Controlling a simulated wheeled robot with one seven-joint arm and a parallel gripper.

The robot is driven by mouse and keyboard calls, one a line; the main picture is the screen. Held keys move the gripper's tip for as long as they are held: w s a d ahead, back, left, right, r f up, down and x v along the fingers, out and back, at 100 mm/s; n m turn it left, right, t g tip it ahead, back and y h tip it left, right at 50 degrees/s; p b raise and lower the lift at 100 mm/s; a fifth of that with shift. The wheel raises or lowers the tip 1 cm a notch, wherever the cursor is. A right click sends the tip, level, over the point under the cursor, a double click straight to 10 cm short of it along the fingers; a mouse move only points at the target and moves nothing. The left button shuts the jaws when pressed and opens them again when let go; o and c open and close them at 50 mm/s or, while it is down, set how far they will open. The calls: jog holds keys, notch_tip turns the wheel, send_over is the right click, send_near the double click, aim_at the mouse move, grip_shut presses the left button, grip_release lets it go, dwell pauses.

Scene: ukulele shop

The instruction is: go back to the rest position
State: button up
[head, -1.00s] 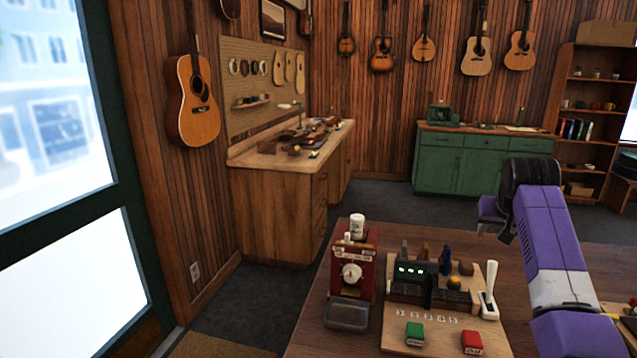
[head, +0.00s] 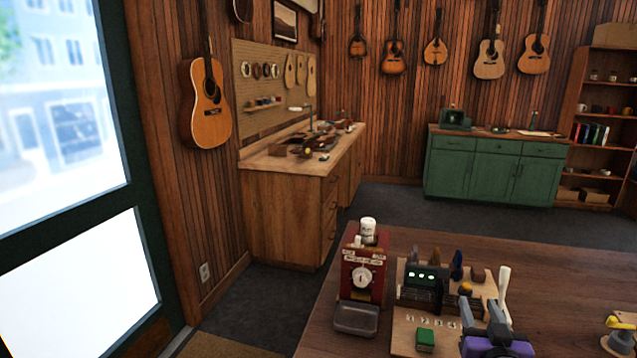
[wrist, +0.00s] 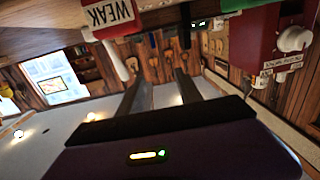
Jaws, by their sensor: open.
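My gripper (head: 482,306) is low at the bottom right of the head view, purple with two grey fingers, at the front right of the wooden board (head: 400,347). The fingers are apart with nothing between them, as the wrist view (wrist: 160,80) also shows. In the tilted wrist view, a red block labelled WEAK (wrist: 108,14) is close by, apart from the fingers. In the head view my gripper covers the place of that block.
A green block (head: 425,338) is on the board's front. A dark box with green lights (head: 424,284) and a white lever (head: 503,290) stand behind. A red machine with a dial (head: 362,270) is to the left. The table's right part is largely bare.

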jog(key=shift+t+y, duration=0.4)
jog(key=shift+t, duration=0.1)
jog(key=s+a+f, duration=0.1)
jog(key=s, duration=0.2)
jog(key=s+a+f, duration=0.1)
jog(key=s+a, duration=0.1)
jog(key=s, duration=0.2)
jog(key=s+a+f, duration=0.1)
jog(key=s, duration=0.3)
jog(key=shift+a+f, duration=0.25)
jog(key=s+a+g+y, duration=0.1)
jog(key=s+a, duration=0.2)
jog(key=s, duration=0.9)
jog(key=s+a+f+n+g+y, duration=0.1)
jog(key=s+a, duration=0.1)
jog(key=s, duration=1.1)
jog(key=s+a+f+n+g, duration=0.1)
jog(key=s+a, duration=0.2)
jog(key=s, duration=1)
jog(key=shift+s+a+y, duration=0.25)
jog(key=shift+a+y, duration=0.1)
jog(key=shift+y, duration=0.05)
